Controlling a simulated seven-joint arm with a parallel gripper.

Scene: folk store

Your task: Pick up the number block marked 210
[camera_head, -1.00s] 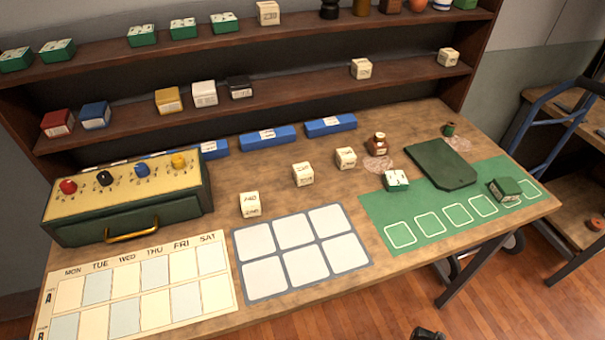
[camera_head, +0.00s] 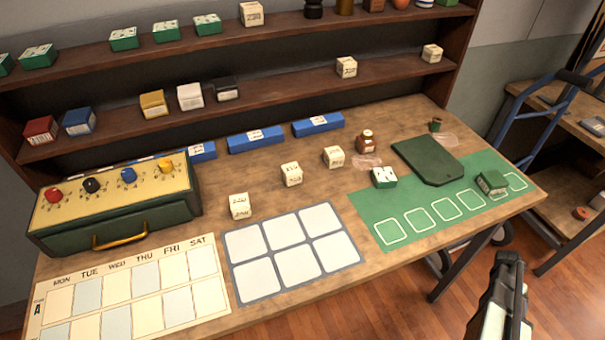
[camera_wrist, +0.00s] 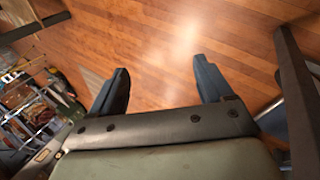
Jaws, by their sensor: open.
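Three cream blocks with dark markings stand on the table: a front block (camera_head: 240,206), a middle block (camera_head: 291,174) and a back block (camera_head: 334,157). More cream blocks sit on the shelves: one (camera_head: 346,67) and another (camera_head: 432,53) on the lower shelf, one (camera_head: 252,13) on the upper shelf. The markings are too small to read, so I cannot tell which is 210. My gripper (camera_head: 508,260) is at the lower right, off the table's front edge and far from the blocks. In the wrist view its jaws (camera_wrist: 161,72) are apart and empty, over the wooden floor.
A control box (camera_head: 115,208) with coloured knobs stands at the left of the table. A weekday chart (camera_head: 130,290), a grey six-square mat (camera_head: 290,250) and a green mat (camera_head: 375,210) lie along the front. A brown jar (camera_head: 366,140) stands near the back block. A blue hand truck (camera_head: 550,120) stands at right.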

